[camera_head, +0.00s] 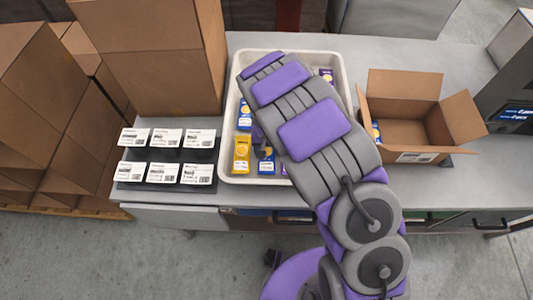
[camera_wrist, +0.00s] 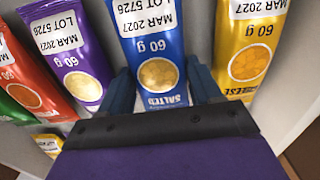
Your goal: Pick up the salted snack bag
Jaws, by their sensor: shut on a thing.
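The blue salted snack bag (camera_wrist: 150,50) stands between my fingers in the wrist view, marked "SALTED", "60 g" and "MAR 2027". My gripper (camera_wrist: 162,88) is shut on it, one dark blue finger at each side of its lower end. A purple bag (camera_wrist: 66,50) is to its left and a yellow cheese bag (camera_wrist: 255,48) to its right. In the head view my arm covers much of the white tray (camera_head: 232,100) and hides the held bag. I cannot tell there whether it is clear of the tray.
Other bags lie in the tray, among them a yellow one (camera_head: 241,153) and a blue one (camera_head: 244,116). An open carton (camera_head: 425,152) stands right of the tray. Labelled black boxes (camera_head: 167,155) and a tall carton (camera_head: 150,60) are on the left.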

